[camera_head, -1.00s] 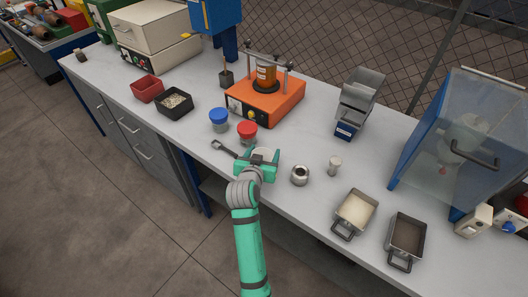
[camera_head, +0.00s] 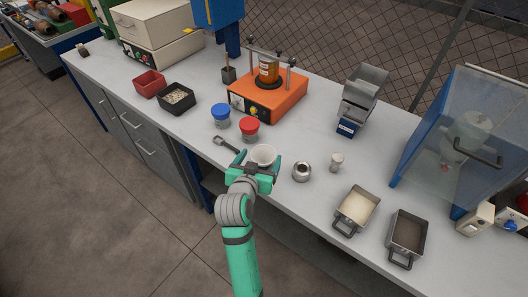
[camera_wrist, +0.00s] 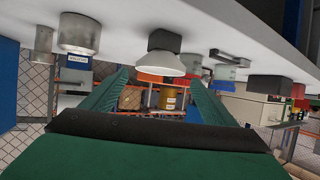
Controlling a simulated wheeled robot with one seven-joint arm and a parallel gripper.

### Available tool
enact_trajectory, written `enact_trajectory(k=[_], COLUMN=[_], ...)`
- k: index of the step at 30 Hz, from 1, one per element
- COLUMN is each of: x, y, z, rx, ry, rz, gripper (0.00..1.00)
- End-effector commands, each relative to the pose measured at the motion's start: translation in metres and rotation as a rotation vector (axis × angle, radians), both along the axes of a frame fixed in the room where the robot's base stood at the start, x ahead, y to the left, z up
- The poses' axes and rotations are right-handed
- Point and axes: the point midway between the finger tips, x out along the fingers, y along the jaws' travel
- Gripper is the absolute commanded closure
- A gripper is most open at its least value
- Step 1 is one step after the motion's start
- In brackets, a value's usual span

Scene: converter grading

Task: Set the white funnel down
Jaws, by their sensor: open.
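The white funnel (camera_head: 263,154) stands on the grey bench near its front edge, wide mouth up, just beyond my gripper (camera_head: 257,171). In the wrist view, which is upside down, the funnel (camera_wrist: 167,63) shows as a pale cone with a dark narrower part toward the bench. It lies between and beyond the tips of my two green fingers (camera_wrist: 158,80). The fingers are spread apart with a gap and hold nothing. In the head view my gripper hides part of the funnel's near side.
A steel round pot (camera_head: 302,172) and a small pale cylinder (camera_head: 337,162) stand to the right. Red-lidded (camera_head: 250,130) and blue-lidded (camera_head: 221,117) jars and a scoop (camera_head: 228,144) are close on the left. The orange shaker (camera_head: 268,96) is behind. Two metal pans (camera_head: 406,238) stand farther right.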

Motion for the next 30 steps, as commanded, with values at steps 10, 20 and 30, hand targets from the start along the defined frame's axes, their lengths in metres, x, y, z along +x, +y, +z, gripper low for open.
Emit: enact_trajectory(k=[10,20,30], x=[-0.034,-0.036,-0.039], y=[0.007,0.008,0.018], z=[0.015,0.016,0.010], rx=[0.001,0.000,0.009], ry=[0.000,0.000,-0.001], rz=[-0.001,-0.001,0.027], gripper=[0.20,0.20,0.20])
